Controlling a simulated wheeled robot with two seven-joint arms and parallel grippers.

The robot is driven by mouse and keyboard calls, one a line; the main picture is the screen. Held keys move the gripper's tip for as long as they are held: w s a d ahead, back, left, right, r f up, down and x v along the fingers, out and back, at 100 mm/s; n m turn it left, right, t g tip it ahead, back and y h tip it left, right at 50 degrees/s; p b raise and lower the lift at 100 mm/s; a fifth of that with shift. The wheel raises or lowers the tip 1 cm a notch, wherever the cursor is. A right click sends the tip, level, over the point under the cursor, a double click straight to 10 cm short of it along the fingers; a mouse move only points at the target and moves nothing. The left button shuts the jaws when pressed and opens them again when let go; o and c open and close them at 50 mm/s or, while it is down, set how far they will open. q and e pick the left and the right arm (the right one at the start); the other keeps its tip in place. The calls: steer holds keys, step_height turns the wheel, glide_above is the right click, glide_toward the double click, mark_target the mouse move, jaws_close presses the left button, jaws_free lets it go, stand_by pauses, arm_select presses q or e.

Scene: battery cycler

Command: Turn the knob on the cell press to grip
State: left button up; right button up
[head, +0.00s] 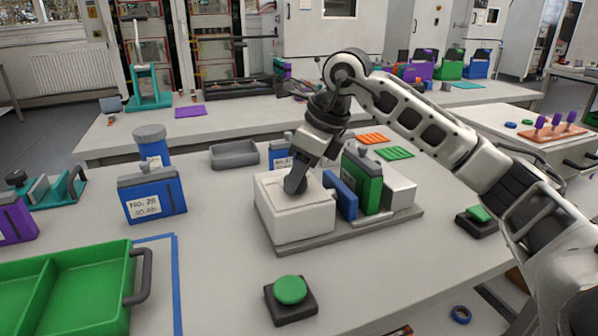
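The cell press stands on the near table, with a white box (290,215) at the left end of its grey base plate (345,234). A blue plate (342,195), a green cell (367,185) and a silver block (399,189) stand in a row to the box's right. My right gripper (296,184) points down at the top of the white box, its dark fingertips at or just above it. The knob cannot be made out; the gripper may hide it. Whether the fingers are open or shut is not clear. My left gripper is out of view.
A green button (291,290) stands in front of the press, another (479,214) to its right. A blue cell No. 26 (153,196), a grey tray (234,154) and a green bin (85,290) are to the left. My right arm crosses the table's right side.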

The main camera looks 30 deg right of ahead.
steer(key=o, duration=0.4)
arm_select(q)
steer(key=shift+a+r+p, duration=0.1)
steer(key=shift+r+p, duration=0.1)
steer(key=shift+p, duration=0.55)
arm_select(e)
steer(key=shift+v, duration=8)
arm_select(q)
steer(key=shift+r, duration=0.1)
arm_select(e)
steer(key=shift+a, duration=0.1)
